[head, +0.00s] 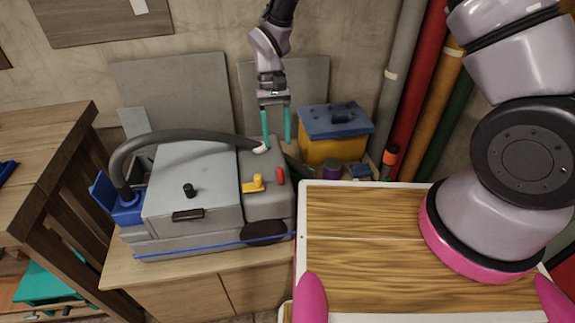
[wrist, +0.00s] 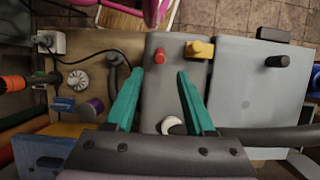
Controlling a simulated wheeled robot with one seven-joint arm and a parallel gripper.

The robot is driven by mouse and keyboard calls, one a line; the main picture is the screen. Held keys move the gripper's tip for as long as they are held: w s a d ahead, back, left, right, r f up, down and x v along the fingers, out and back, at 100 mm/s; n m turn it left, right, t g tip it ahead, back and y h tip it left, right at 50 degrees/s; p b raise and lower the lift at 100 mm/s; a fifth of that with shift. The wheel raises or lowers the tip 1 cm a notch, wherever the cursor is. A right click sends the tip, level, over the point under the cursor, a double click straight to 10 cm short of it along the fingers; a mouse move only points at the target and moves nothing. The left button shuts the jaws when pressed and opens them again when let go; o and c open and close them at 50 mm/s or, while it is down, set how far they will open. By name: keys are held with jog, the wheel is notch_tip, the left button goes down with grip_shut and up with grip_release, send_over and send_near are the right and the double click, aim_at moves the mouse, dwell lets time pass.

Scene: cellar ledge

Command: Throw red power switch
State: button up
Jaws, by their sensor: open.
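The red power switch (head: 281,176) is a small upright red lever on the right part of the grey machine (head: 190,180). It also shows in the wrist view (wrist: 160,56), just beyond the gap between my fingertips. A yellow switch (head: 254,184) sits to its left in the head view; in the wrist view the yellow switch (wrist: 200,49) is to its right. My gripper (head: 277,143) has two teal fingers, open and empty, pointing down behind the red switch. In the wrist view my gripper (wrist: 160,75) straddles bare grey casing, and nothing is between the fingers.
A grey hose (head: 180,136) arches from the machine's right section to a blue fitting (head: 126,210). A yellow box with a blue lid (head: 335,121) stands behind right. A purple cylinder (head: 331,168) is nearby. Coloured pipes (head: 410,100) run up the wall.

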aim_at(280, 168)
jog(key=x, duration=1)
jog(key=shift+r, duration=0.1)
grip_shut()
